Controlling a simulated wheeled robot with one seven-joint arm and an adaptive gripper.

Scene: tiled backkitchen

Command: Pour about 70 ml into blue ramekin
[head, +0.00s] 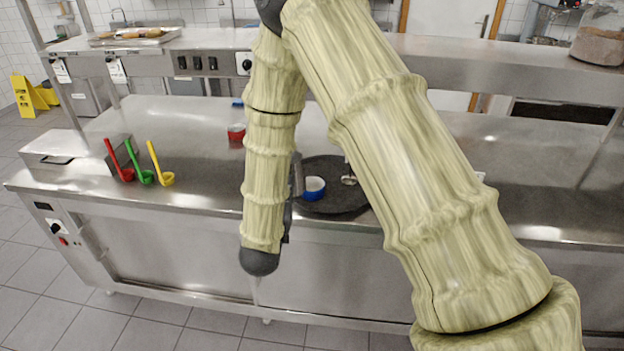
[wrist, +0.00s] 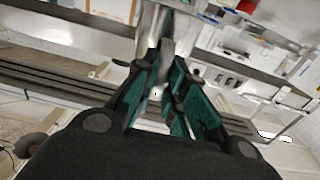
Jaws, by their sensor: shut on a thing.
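The blue ramekin (head: 314,190), with a white inside, stands on a dark round mat (head: 340,207) on the steel counter, just right of my forearm. I cannot tell how much is in it. In the wrist view, my gripper (wrist: 166,68) has its teal-padded fingers closed on a shiny metal thing (wrist: 150,28), perhaps a vessel's handle. Only part of that thing shows, so its contents and tilt are hidden. In the head view, my arm hides most of the gripper. The ramekin is not clear in the wrist view.
Red (head: 125,172), green (head: 146,177) and yellow (head: 167,179) ladles stand at the counter's left. A small metal item (head: 349,179) is on the mat. A raised steel shelf (head: 470,58) runs behind.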

